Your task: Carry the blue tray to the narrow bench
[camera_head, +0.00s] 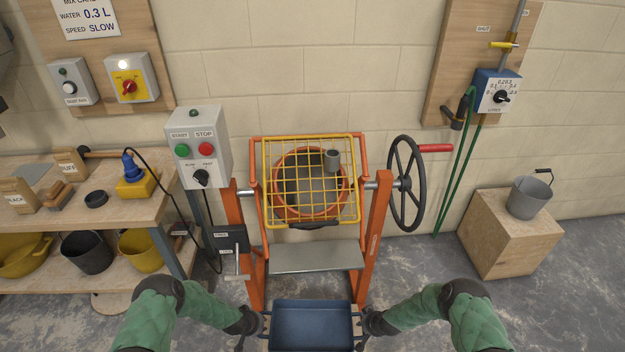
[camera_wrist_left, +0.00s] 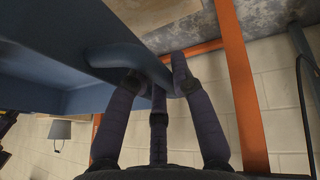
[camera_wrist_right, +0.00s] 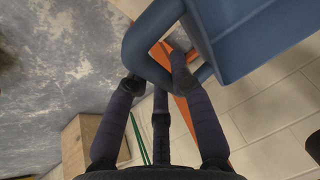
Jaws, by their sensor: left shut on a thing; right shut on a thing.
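The blue tray (camera_head: 312,326) is at the bottom middle of the head view, held between my two arms in front of the orange mixer frame. It looks empty and roughly level. My left gripper (camera_head: 257,322) is shut on the tray's left handle, which shows as a blue loop in the left wrist view (camera_wrist_left: 128,58). My right gripper (camera_head: 369,322) is shut on the right handle, a blue loop in the right wrist view (camera_wrist_right: 150,40). The tray's near edge is cut off by the frame. I cannot make out a narrow bench for certain.
The mixer (camera_head: 375,250) with a yellow grid guard (camera_head: 310,145) stands just beyond the tray. A wooden bench (camera_head: 110,215) with tools and tubs is at left. A wooden block (camera_head: 508,240) with a grey bucket (camera_head: 530,196) stands at right. Floor between mixer and block is clear.

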